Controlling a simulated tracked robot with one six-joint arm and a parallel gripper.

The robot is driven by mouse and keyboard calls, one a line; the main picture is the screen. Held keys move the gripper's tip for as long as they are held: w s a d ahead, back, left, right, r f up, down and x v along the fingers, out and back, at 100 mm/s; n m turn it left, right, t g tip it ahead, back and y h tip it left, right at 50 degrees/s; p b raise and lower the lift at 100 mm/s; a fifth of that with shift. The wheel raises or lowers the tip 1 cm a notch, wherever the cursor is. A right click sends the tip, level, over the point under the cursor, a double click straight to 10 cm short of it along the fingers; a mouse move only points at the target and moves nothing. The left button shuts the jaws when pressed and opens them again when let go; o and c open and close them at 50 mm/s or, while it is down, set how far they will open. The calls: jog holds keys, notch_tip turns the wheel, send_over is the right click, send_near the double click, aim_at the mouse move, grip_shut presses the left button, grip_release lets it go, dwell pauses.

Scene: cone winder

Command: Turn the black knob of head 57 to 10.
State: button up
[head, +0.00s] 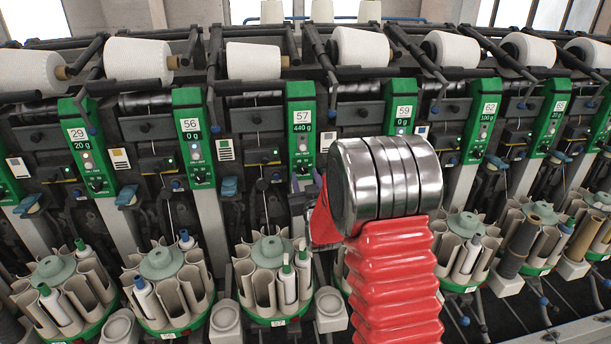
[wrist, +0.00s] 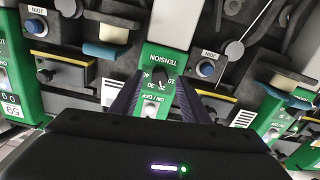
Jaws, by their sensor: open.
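The green panel of head 57 (head: 301,130) stands left of centre in the head view, with a label reading 57 and 440 g. In the wrist view the green panel (wrist: 166,55) is upside down, with the word TENSION. The black knob (wrist: 158,76) sits on it inside a ring of numbers; I cannot tell for sure which number it points to. My gripper (wrist: 157,95) is open, with one finger on each side of the panel near the knob. I see no clear contact. In the head view my red-sleeved arm and silver wrist hide most of the gripper.
Neighbouring green panels 56 (head: 194,135) and 59 (head: 400,120) stand on both sides. Blue levers and black arms stick out between the panels. Below head 57 is a round magazine (head: 267,253) with tubes. White yarn cones (head: 253,61) lie along the top.

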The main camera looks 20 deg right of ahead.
jog(key=shift+w+d, duration=0.2)
jog(key=shift+w, duration=0.8)
jog(key=shift+c, duration=0.5)
jog(key=c, duration=0.9)
jog(key=shift+d, duration=0.1)
jog(key=shift+c, duration=0.3)
